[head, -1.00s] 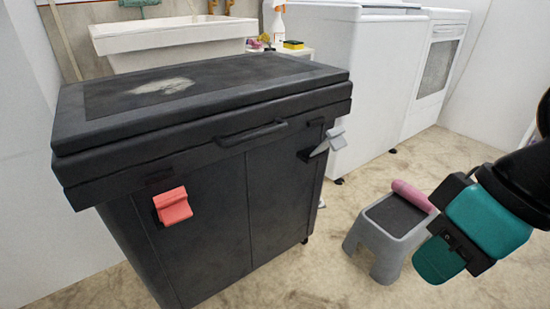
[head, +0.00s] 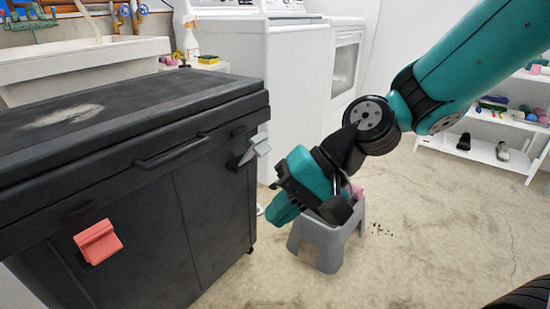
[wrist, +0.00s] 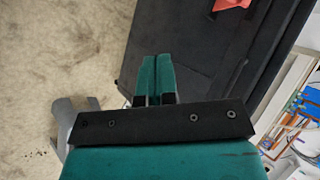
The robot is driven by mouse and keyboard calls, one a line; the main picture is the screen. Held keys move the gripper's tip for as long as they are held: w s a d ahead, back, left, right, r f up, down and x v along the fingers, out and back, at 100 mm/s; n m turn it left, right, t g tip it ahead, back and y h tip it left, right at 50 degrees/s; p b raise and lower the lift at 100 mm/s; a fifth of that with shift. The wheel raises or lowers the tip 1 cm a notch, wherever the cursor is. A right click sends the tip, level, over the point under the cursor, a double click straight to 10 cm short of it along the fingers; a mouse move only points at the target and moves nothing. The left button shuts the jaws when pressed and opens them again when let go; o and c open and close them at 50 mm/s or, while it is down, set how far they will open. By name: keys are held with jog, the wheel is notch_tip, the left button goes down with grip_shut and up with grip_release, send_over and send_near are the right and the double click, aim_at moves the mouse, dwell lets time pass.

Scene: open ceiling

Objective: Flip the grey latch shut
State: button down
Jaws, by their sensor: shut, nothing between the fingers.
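The grey latch (head: 255,148) is on the right part of the dark chest's front, just under the lid. It sticks out from the front at a tilt. My gripper (head: 277,214) is below and to the right of the latch, apart from it, with its fingers pointing down and left. In the wrist view my gripper (wrist: 157,62) shows its two teal fingers together and empty, close to the dark chest (wrist: 195,40). The grey latch cannot be made out in the wrist view. The chest lid (head: 130,112) is down.
A red latch (head: 98,242) hangs on the chest front at left; it also shows in the wrist view (wrist: 232,4). A grey step stool (head: 325,240) stands below my gripper. White appliances (head: 260,70) stand behind. A white shelf (head: 490,145) is at right.

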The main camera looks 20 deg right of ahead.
jog(key=w+d+f+m+t, duration=0.4)
jog(key=w+d+m+t, duration=0.2)
jog(key=m, duration=0.7)
jog(key=w+d+f+m+t, duration=0.4)
jog(key=w+d+m+t, duration=0.2)
jog(key=w+d+m, duration=0.4)
jog(key=w+m, duration=0.1)
jog(key=m, duration=0.2)
jog(key=shift+f+m, duration=0.3)
jog(key=shift+w+a, duration=0.1)
jog(key=shift+w, duration=0.05)
jog(key=r+b+x, duration=0.2)
jog(key=b+x, duration=0.1)
jog(key=x, duration=0.9)
jog(key=shift+w+a+r, duration=0.4)
jog(key=shift+a+r, duration=0.05)
jog(key=shift+a, duration=0.05)
jog(key=shift+r+p, duration=0.15)
jog(key=shift+p, duration=0.15)
